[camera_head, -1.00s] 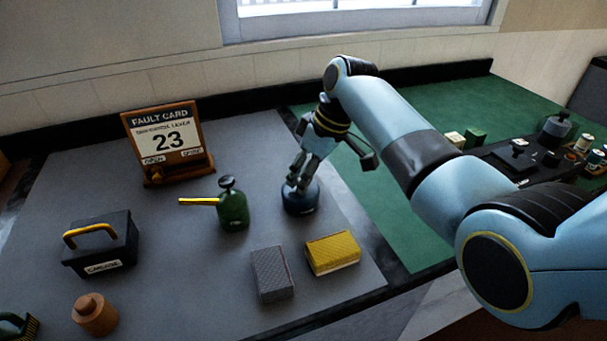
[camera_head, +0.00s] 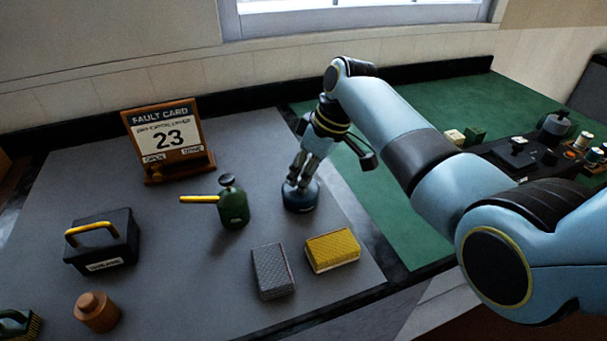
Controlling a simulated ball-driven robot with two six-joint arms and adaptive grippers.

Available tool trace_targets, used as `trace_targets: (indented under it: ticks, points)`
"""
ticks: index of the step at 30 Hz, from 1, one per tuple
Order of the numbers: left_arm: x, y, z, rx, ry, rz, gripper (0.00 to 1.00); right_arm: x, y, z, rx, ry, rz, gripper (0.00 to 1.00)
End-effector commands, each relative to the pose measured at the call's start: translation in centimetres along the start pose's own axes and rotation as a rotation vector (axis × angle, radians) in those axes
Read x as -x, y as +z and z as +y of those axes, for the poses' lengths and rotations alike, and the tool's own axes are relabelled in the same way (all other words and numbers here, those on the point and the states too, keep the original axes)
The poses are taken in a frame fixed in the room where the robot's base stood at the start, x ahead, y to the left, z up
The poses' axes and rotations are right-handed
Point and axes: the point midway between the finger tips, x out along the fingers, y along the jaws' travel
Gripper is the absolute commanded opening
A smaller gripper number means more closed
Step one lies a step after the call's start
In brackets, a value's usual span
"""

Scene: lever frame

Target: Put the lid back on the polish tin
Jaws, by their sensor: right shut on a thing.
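The polish tin (camera_head: 301,203) is a round, dark blue tin with a small pale label on its front. It stands on the grey mat, right of the green oil can. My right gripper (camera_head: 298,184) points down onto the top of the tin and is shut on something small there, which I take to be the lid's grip. The fingers cover most of the top, so I cannot tell whether the lid sits flush on the tin. My left gripper is not in view.
A green oil can (camera_head: 233,205) with a yellow spout stands close on the left. A grey block (camera_head: 273,271) and a yellow block (camera_head: 332,250) lie in front. The fault card stand (camera_head: 168,142) is behind left; a black box (camera_head: 102,243) is further left.

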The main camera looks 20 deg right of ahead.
Motion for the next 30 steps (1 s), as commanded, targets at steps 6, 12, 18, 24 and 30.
trace_targets:
  ticks: [6, 12, 18, 24, 30]
  points:
    - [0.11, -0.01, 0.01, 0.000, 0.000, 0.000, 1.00, 0.04, -0.01, 0.00, 0.000, 0.000, 0.000, 0.00]
    - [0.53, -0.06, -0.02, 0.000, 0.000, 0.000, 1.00, 0.08, -0.02, -0.01, 0.000, 0.000, -0.001, 0.00]
    - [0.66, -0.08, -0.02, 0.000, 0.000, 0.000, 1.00, -0.01, 0.01, 0.01, 0.000, 0.000, 0.000, 0.00]
    - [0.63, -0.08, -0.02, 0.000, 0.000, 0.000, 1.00, -0.04, 0.02, 0.02, 0.000, 0.000, 0.000, 0.00]
    - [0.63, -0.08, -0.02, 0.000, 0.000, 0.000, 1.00, -0.03, 0.01, 0.02, 0.000, 0.000, 0.000, 0.33]
